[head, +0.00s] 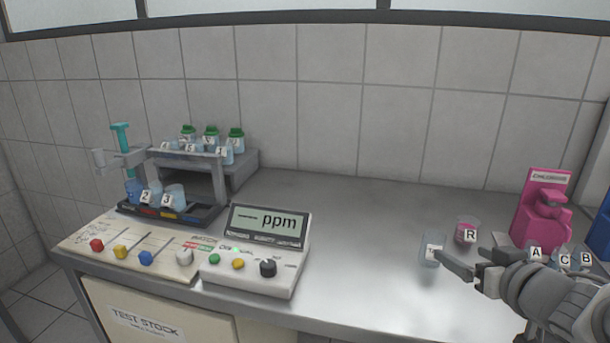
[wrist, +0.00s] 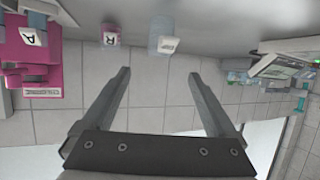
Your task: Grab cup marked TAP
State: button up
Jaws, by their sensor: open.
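A clear cup with a white label (head: 432,250) stands on the steel counter towards the right in the head view. The label is too small to read there. In the wrist view the cup (wrist: 166,40) appears upside down near the top, with a label that looks like TAP. My gripper (head: 458,262) is close to the right of the cup in the head view. In the wrist view my gripper (wrist: 158,75) is open, its fingers spread apart with nothing between them. The cup lies beyond the fingertips, apart from them.
A cup marked R (head: 467,231) with pink contents stands just behind the clear cup. Cups marked A, C and B and a pink chlorine device (head: 541,215) are at the right. A ppm meter (head: 262,245) and a rack (head: 175,210) stand left. The counter's middle is clear.

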jog(key=p, duration=0.3)
send_near(430, 235)
jog(key=shift+a+f, duration=0.1)
jog(key=shift+w+p, duration=0.45)
jog(key=shift+p, duration=0.35)
jog(key=p, duration=0.1)
jog(key=w+p, duration=0.1)
jog(key=p, duration=0.1)
jog(key=shift+w+f, duration=0.1)
jog(key=shift+f, duration=0.2)
jog(key=shift+w+f+b, duration=0.35)
jog(key=shift+w+f, duration=0.3)
jog(key=shift+w, duration=0.2)
jog(key=shift+r+b+x, duration=0.2)
jog(key=shift+b+x, duration=0.3)
jog(key=shift+x, duration=2.45)
jog(key=c, duration=1.4)
